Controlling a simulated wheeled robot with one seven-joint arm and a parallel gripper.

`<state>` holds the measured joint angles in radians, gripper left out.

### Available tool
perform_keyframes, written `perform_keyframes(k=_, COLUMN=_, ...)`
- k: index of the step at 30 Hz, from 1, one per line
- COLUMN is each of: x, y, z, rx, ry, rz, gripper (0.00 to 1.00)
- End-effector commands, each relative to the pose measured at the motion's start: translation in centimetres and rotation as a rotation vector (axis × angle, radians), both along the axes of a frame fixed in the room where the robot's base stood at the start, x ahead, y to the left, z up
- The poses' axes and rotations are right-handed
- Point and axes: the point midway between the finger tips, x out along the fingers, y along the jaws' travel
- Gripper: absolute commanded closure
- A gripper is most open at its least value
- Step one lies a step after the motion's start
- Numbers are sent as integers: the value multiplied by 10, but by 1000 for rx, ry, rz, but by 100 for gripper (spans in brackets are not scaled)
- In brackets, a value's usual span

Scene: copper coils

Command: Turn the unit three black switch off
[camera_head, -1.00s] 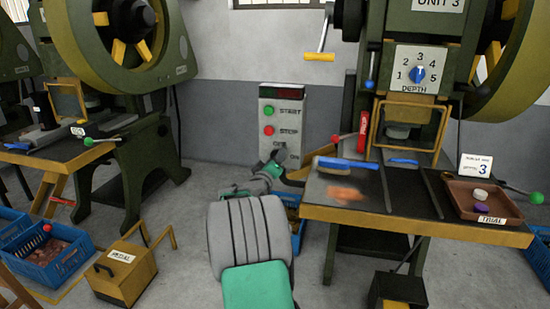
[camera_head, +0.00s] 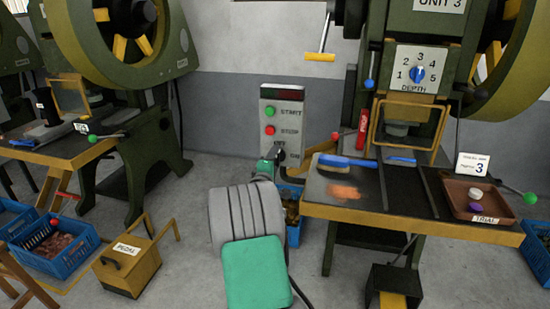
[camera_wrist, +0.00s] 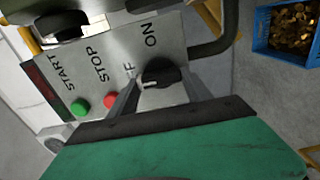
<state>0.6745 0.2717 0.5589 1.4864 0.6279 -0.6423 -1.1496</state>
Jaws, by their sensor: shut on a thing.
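The unit three control box (camera_head: 282,100) is a grey panel beside the press, with a green START button (camera_head: 270,111) and a red STOP button (camera_head: 269,130). The black switch (camera_wrist: 160,72) is a round knob with a white mark, beside the ON and OFF labels in the wrist view. My gripper (camera_wrist: 162,92) is shut on the black switch, with a finger on either side of it. The OFF label is partly hidden by a finger. In the head view my arm hides most of my gripper and the switch's lower area.
The unit 3 work table (camera_head: 350,215) stands right of the box, with a blue-handled brush (camera_head: 345,161) and a brown tray (camera_head: 462,207). A blue crate of copper pieces shows in the wrist view (camera_wrist: 262,45). A curved dark bar (camera_wrist: 215,45) runs close to the panel.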

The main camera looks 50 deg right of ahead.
Motion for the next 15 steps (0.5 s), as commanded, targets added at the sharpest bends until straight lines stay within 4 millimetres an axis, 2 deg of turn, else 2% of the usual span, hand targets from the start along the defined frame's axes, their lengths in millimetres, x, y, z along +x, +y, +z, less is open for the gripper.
perform_keyframes(k=15, x=1, y=1, z=-2, rx=-9, ry=26, rz=3, gripper=83)
